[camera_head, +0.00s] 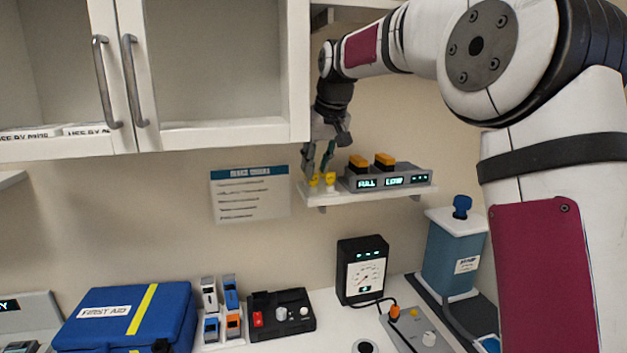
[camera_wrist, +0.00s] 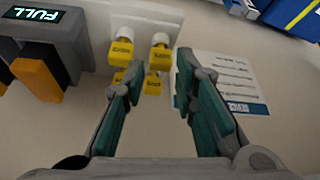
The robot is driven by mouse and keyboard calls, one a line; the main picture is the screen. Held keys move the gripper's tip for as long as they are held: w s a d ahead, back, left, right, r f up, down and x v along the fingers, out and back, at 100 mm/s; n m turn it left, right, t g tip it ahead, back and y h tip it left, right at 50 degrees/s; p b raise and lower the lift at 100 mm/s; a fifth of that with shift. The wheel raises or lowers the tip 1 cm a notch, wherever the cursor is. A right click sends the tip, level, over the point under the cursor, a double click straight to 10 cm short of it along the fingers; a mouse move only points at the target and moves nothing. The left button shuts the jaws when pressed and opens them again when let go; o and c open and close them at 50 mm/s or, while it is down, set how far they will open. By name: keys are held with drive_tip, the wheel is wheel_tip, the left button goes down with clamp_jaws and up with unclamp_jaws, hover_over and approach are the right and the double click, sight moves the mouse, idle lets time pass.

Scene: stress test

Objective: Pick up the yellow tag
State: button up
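Two small white items with yellow tags stand side by side at the left end of a small wall shelf (camera_head: 375,194). In the head view the yellow tags are the left one (camera_head: 313,181) and the right one (camera_head: 329,179). In the wrist view I see a left yellow tag (camera_wrist: 122,50) and a right yellow tag (camera_wrist: 159,58), with more yellow pieces below each. My gripper (camera_head: 320,165) points down just above them. In the wrist view its fingers (camera_wrist: 160,72) are apart, with the right tag between them and nothing visibly gripped. The left fingertip overlaps the left tag's lower piece; contact is unclear.
A grey charger (camera_head: 410,181) with FULL and LOW displays and orange-topped batteries stands right beside the tags. A wall notice (camera_head: 250,198) hangs to the left. The white cabinet (camera_head: 215,135) is close on the left of my arm. The counter below holds a blue first aid bag (camera_head: 125,312) and instruments.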

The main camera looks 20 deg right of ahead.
sight(313, 183)
drive_tip(key=x, duration=0.4)
drive_tip(key=shift+p, duration=0.4)
drive_tip(key=shift+c, duration=0.5)
drive_tip(key=shift+c, duration=1.4)
